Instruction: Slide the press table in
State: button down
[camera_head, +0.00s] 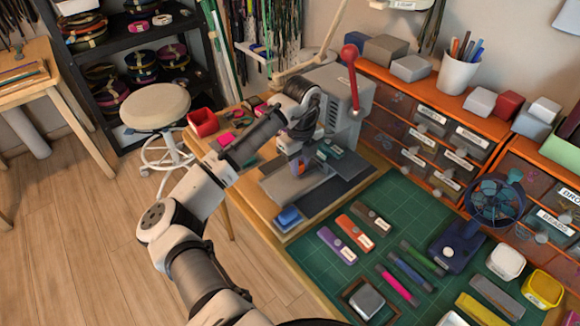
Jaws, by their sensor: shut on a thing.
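The grey press (345,95) stands at the back of the wooden table, with a red-knobbed lever (353,80) on its right side. Its press table (285,190) is a flat grey plate low in front of the press body. My arm reaches in from the bottom left. My gripper (299,168) points down at the plate and is shut on it. The fingertips are small and partly shaded, so the exact grip point is hard to make out. My wrist hides part of the press front.
A blue block (288,217) lies just in front of the plate. A dark mat (325,196) lies to its right. A green cutting mat (405,215) holds pens, labelled bars and a small fan (495,200). Orange drawers (425,130) line the back. A red bin (202,122) stands left.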

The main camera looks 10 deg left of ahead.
jog(key=shift+w+r, duration=0.1)
jog(key=c, duration=1.3)
grip_release()
